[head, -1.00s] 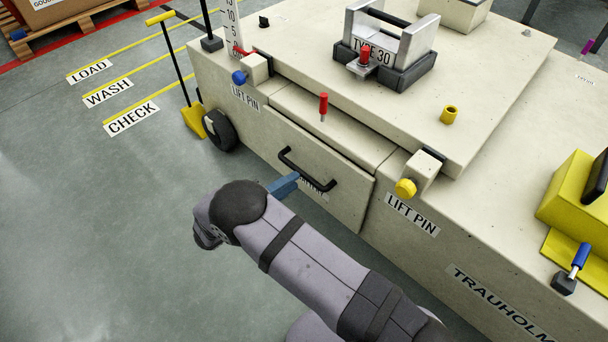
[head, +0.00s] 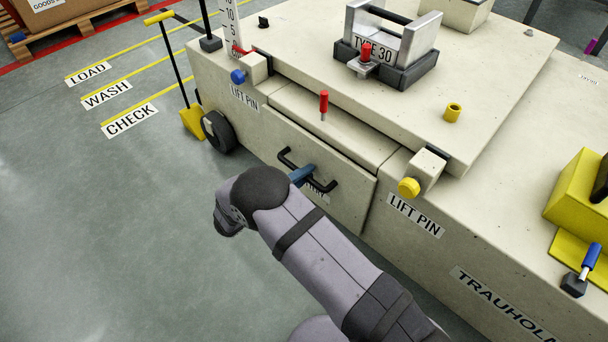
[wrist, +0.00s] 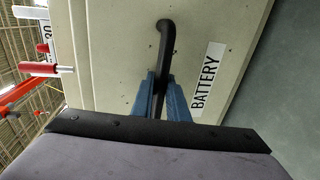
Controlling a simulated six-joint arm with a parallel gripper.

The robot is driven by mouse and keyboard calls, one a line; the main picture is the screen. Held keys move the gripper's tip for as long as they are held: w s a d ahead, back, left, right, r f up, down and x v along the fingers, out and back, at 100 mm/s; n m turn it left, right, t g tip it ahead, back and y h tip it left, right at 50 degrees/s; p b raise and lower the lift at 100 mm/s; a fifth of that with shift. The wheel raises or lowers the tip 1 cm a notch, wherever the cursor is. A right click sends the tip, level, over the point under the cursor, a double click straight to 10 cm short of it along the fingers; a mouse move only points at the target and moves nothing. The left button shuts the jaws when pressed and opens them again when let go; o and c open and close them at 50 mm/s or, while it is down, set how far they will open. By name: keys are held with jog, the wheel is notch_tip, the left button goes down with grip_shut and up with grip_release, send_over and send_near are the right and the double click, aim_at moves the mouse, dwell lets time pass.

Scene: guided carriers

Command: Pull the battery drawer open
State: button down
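The battery drawer (head: 275,135) is the pale front panel low on the carrier's side. It looks flush with the body, so shut. Its black bar handle (head: 326,187) stands off the panel. The handle also shows in the wrist view (wrist: 165,38), beside the BATTERY label (wrist: 208,77). My gripper's blue fingers (head: 302,174) are at the middle of the handle. In the wrist view my gripper (wrist: 160,82) has one finger on each side of the bar. Whether the fingers press on it is not clear.
A red-topped pin (head: 323,104) stands above the drawer. A blue-ended lift pin (head: 238,77) and a yellow-ended lift pin (head: 409,187) flank it. A black wheel (head: 219,132) is left of the drawer. The grey floor (head: 90,220) in front is clear.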

jog(key=f+b+v, duration=0.1)
jog(key=f+v, duration=0.1)
jog(key=v, duration=1)
jog(key=f+v, duration=0.3)
jog(key=v, duration=1)
jog(key=shift+s+a+f+b, duration=0.2)
jog(key=shift+s+a+b, duration=0.15)
jog(key=shift+s+a, duration=0.2)
jog(key=c, duration=2)
grip_release()
jog(key=shift+s+a, duration=0.1)
jog(key=p+v, duration=0.2)
jog(key=v, duration=0.5)
